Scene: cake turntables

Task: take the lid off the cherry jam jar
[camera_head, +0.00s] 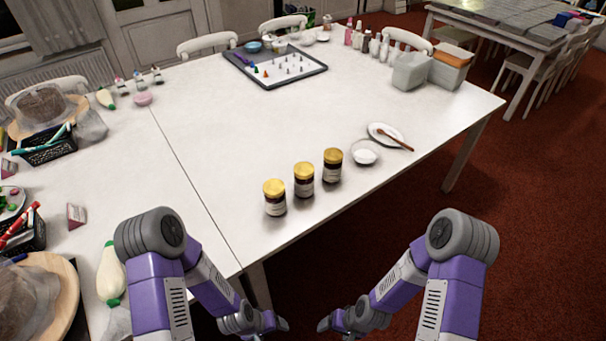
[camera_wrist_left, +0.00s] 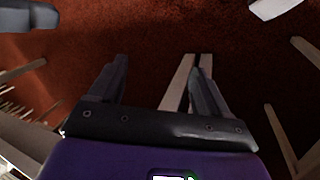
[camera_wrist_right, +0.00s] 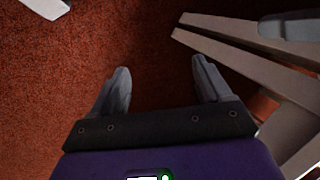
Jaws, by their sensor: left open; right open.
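Three dark jars with yellow-gold lids stand upright in a slanted row near the front edge of the white table: a left jar (camera_head: 275,199), a middle jar (camera_head: 304,181) and a right jar (camera_head: 332,167). Their labels are too small to read, so I cannot tell which is cherry. All three have their lids on. My left gripper (camera_head: 282,325) is open and empty, below the table's front edge; its fingers show in the left wrist view (camera_wrist_left: 160,85). My right gripper (camera_head: 322,325) is open and empty, also low in front of the table; it shows in the right wrist view (camera_wrist_right: 160,85).
A small white bowl (camera_head: 365,154) and a plate (camera_head: 396,135) with a brown-handled utensil are right of the jars. A grey tray (camera_head: 290,80) with small pieces lies farther back. Turntables and pen baskets crowd the left. The table's middle is clear.

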